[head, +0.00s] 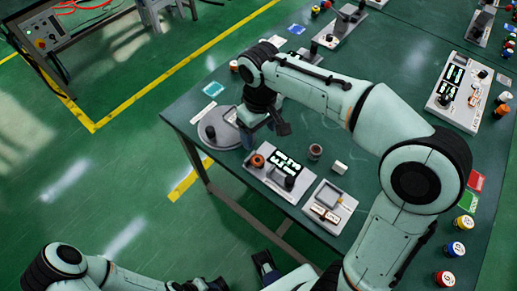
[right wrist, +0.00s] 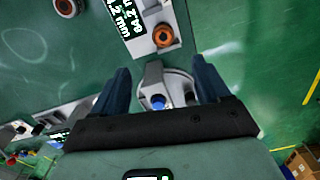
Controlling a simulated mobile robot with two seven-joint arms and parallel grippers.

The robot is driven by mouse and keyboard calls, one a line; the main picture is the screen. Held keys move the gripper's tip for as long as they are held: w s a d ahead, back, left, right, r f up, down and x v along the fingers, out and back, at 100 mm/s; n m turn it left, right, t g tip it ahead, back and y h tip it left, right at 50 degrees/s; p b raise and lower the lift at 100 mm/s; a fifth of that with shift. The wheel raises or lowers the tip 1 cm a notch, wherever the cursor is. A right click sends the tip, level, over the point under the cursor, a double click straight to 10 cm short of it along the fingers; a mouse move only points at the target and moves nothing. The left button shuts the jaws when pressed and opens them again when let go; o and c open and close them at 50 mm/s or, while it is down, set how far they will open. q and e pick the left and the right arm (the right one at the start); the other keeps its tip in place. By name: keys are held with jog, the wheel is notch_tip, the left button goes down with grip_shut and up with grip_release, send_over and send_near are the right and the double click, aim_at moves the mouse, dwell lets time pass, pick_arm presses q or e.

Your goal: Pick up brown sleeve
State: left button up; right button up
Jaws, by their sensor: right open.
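A small brown sleeve (head: 315,152) stands upright on the green table, right of the tray with the display. In the right wrist view a brown ring-shaped sleeve (right wrist: 66,7) shows at the top left, cut by the edge. My right gripper (head: 267,132) is open and empty, left of the sleeve and apart from it. In the right wrist view the gripper's blue fingers (right wrist: 160,72) are spread, with the round grey device (right wrist: 182,84) behind them. My left gripper (head: 264,265) is low in the head view, off the table; its jaws are unclear.
A tray with a display (head: 283,165) holds an orange-brown ring (head: 257,160) near the sleeve. A white block (head: 340,168) and a second grey tray (head: 330,197) stand close by. The round grey device (head: 212,137) is at the table's left edge. Several coloured spools line the right side.

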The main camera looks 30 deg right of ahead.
jog(key=b, duration=0.2)
send_over(258, 161)
jog(key=f, duration=0.7)
jog(key=shift+d+f, duration=0.25)
jog(key=shift+f, duration=0.15)
jog(key=f, duration=0.5)
jog(key=shift+a+f, duration=0.2)
jog(key=shift+f, duration=0.1)
jog(key=shift+r, duration=0.1)
jog(key=c, duration=1.3)
